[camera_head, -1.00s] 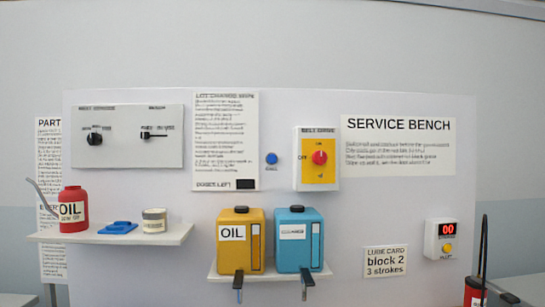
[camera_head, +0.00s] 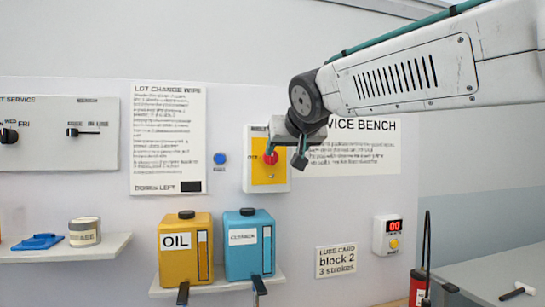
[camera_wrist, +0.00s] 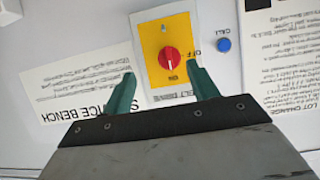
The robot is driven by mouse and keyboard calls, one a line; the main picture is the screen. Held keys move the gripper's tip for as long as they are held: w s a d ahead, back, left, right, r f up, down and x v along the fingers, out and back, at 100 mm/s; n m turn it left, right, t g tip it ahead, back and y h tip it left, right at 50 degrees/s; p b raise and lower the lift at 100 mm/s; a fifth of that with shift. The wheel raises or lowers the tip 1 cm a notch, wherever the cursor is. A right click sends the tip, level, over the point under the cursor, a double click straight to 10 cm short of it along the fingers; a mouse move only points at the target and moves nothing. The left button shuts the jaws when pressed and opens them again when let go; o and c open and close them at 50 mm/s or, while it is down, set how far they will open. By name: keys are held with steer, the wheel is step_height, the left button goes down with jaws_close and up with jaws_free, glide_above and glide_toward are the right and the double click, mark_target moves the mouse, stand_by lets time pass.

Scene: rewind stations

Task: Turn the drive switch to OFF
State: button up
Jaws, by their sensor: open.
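The drive switch is a red knob (camera_head: 270,158) on a yellow plate (camera_head: 270,175) in a white box on the service board. In the wrist view the knob (camera_wrist: 171,60) is in full sight, with the plate upside down. The OFF mark (camera_wrist: 195,50) is right of the knob there and the ON mark (camera_wrist: 170,78) below it. I cannot tell clearly which mark the knob points at. My gripper (camera_head: 286,155) is in front of the box, its green fingers apart and empty. In the wrist view the gripper (camera_wrist: 159,72) has its fingertips either side of the plate's lower part. No contact shows.
A blue call button (camera_head: 220,158) is left of the switch box. Oil (camera_head: 185,250) and blue cleaner (camera_head: 249,245) cans stand on a shelf below. A counter box (camera_head: 387,235) is at lower right. Printed sheets flank the switch.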

mark_target(272, 156)
steer(key=x, duration=0.2)
steer(key=a+r+x, duration=0.1)
steer(key=x, duration=0.5)
steer(key=shift+w+a+r, duration=0.15)
steer(key=shift+a, duration=0.05)
steer(key=c, duration=1)
